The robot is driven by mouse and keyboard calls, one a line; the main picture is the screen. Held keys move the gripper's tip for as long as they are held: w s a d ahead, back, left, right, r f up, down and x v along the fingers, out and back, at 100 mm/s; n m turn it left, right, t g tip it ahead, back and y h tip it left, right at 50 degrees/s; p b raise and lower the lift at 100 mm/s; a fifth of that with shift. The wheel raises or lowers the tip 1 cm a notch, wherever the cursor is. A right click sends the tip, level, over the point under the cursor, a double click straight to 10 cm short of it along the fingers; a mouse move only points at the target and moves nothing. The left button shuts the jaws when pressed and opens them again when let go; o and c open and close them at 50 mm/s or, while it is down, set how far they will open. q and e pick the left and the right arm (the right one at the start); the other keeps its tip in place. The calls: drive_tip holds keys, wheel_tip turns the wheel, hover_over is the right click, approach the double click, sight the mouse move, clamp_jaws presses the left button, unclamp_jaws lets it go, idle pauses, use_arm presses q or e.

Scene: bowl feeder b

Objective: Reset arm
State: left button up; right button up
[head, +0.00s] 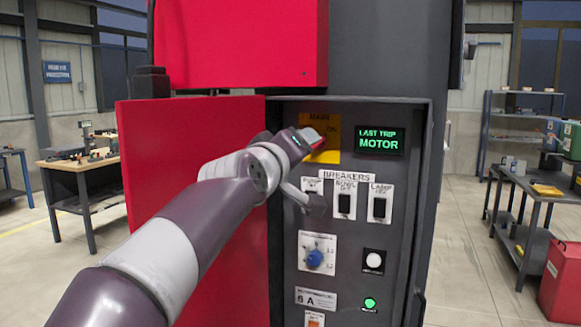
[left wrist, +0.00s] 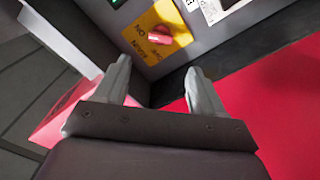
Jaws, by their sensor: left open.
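The control panel (head: 390,260) stands in an open cabinet, with a yellow main-switch plate (head: 333,128) and its red handle (head: 313,137) at the upper left. My left arm reaches in from the left. Its gripper (head: 304,172) is in front of the panel by the main switch and partly hides the plate. In the left wrist view, my left gripper (left wrist: 158,68) is open and empty. The red handle (left wrist: 172,37) on the yellow plate (left wrist: 155,32) lies ahead of and apart from the fingertips. My right gripper is not in view.
The display (head: 379,142) reads LAST TRIP MOTOR. Below are the breakers (head: 344,205), a blue knob (head: 314,258), a white button (head: 373,261) and a green lamp (head: 370,304). The red door (head: 150,130) stands open at the left. Workbenches are at both sides.

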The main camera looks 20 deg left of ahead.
use_arm(q)
drive_tip(key=shift+s, duration=1.3)
